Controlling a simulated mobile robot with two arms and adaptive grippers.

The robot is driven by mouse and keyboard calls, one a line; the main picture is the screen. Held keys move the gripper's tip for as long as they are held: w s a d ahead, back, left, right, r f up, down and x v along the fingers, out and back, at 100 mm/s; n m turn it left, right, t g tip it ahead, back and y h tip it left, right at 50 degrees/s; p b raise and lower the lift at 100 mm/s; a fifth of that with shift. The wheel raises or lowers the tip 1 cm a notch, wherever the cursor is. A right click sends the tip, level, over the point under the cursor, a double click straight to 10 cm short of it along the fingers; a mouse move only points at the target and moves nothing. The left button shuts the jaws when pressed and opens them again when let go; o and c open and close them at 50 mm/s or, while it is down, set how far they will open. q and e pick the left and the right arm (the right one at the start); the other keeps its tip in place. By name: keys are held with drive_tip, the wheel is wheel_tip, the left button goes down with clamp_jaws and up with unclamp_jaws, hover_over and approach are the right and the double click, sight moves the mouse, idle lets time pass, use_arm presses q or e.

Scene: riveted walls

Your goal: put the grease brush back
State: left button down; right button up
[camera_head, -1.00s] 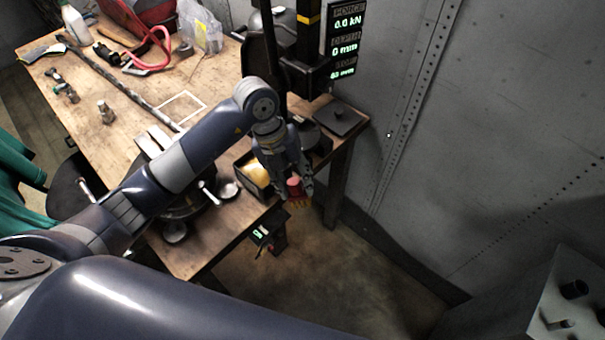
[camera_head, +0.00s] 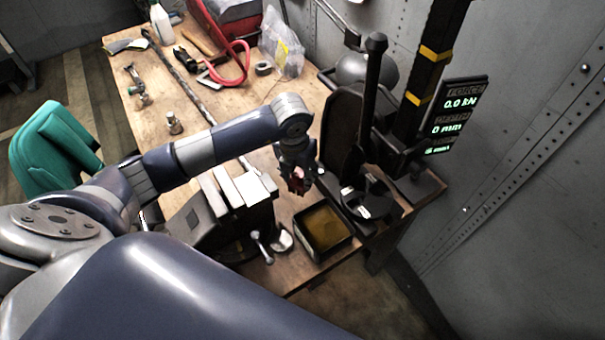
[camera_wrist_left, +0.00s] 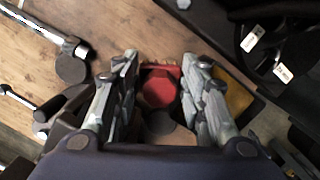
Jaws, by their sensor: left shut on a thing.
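My left gripper (camera_head: 298,184) is shut on the grease brush, whose small red part (camera_head: 297,179) shows between the fingers. The gripper is above the bench, between the vise and the press. A black open box with yellow-brown grease (camera_head: 322,262) stands at the bench's near right, in front of the gripper and apart from it. My right gripper is not in view.
A vise (camera_head: 205,228) stands left of the box. The black press (camera_head: 420,85) with its readout (camera_head: 457,115) stands at right. A long rod (camera_head: 192,88), a red toolbox (camera_head: 228,22) and a clear bag (camera_head: 283,50) lie farther back. The bench middle is fairly clear.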

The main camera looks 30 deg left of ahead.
use_arm(q)
drive_tip(key=shift+s+f+b, duration=0.1)
drive_tip(key=shift+f+b, duration=0.2)
drive_tip(key=shift+f, duration=0.65)
drive_tip(key=shift+f+b, duration=1.7)
drive_tip(key=shift+f, duration=0.65)
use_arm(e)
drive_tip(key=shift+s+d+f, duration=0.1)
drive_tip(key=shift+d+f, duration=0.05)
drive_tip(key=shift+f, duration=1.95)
use_arm(q)
drive_tip(key=shift+f+b, duration=0.55)
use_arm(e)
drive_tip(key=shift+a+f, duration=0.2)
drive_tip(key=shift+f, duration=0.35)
use_arm(q)
drive_tip(key=c, duration=0.9)
unclamp_jaws()
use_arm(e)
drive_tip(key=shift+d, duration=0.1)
use_arm(q)
drive_tip(key=shift+r, duration=0.1)
drive_tip(key=r, duration=0.4)
drive_tip(key=s+r, duration=0.1)
drive_tip(key=r, duration=0.6)
drive_tip(key=shift+s+r, duration=0.35)
drive_tip(key=shift+s, duration=0.05)
